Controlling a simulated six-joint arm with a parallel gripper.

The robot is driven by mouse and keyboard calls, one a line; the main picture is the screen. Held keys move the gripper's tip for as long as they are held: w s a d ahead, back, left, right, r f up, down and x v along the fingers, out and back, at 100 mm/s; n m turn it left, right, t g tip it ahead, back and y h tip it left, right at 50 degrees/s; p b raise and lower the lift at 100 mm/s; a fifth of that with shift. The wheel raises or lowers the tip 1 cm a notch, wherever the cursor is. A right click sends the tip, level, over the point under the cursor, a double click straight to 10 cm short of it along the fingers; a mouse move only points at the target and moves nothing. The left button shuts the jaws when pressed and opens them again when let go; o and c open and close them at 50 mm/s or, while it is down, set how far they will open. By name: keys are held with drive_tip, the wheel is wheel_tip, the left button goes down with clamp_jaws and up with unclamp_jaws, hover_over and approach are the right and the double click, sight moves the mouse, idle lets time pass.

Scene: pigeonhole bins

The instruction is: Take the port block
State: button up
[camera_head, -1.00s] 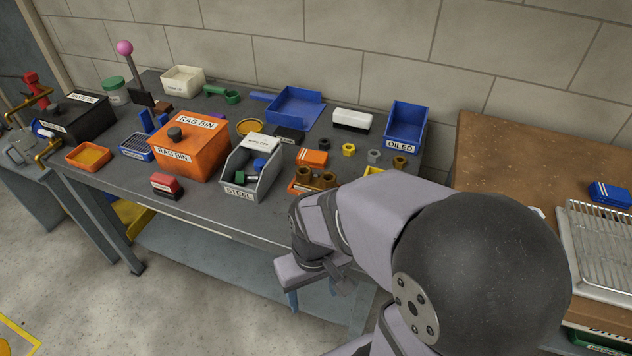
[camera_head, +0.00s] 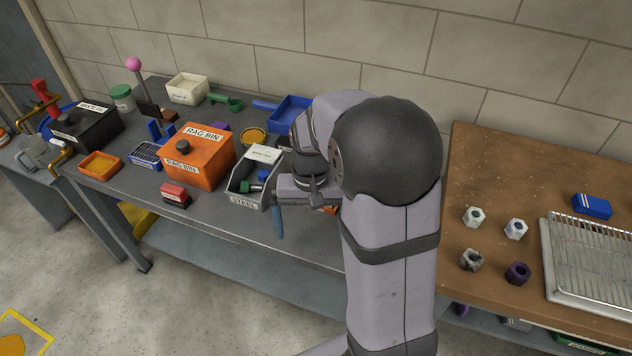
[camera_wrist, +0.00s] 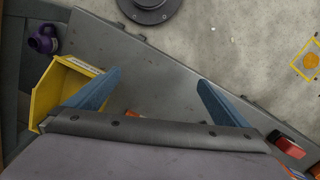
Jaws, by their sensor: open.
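I cannot tell for sure which thing is the port block; it may be hidden behind my arm in the head view. My gripper (camera_wrist: 159,80) is open and empty in the wrist view, its two blue fingers apart above the grey table's front edge. In the head view one blue finger (camera_head: 278,222) shows just right of the grey STEEL bin (camera_head: 244,201). A small bit of orange (camera_wrist: 132,113) shows low between the fingers. A red and black block (camera_head: 175,195) sits near the table's front edge; it also shows at the right of the wrist view (camera_wrist: 290,146).
The orange rag bin (camera_head: 203,165) stands left of the STEEL bin. A yellow bin (camera_wrist: 48,92) lies beside the left finger in the wrist view. Several hex nuts (camera_head: 515,228), a blue block (camera_head: 592,206) and a wire rack (camera_head: 590,265) rest on the brown bench at right.

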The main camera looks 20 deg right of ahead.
drive_tip(key=w+d+r+m+p, duration=0.2)
drive_tip(key=w+d+r+p, duration=0.15)
drive_tip(key=w, duration=0.35)
drive_tip(key=w+d+r+m+p, duration=0.2)
drive_tip(key=w+d+p, duration=0.15)
drive_tip(key=w, duration=0.35)
drive_tip(key=shift+t, duration=0.4)
drive_tip(key=shift+s+d+f+p, duration=0.15)
drive_tip(key=shift+f+p, duration=0.4)
drive_tip(key=shift+f, duration=1.4)
drive_tip(key=shift+w+d+f+p, duration=0.1)
drive_tip(key=shift+f+p, duration=0.45)
drive_tip(key=shift+f, duration=1.4)
drive_tip(key=shift+c, duration=0.6)
drive_tip(key=c, duration=1.5)
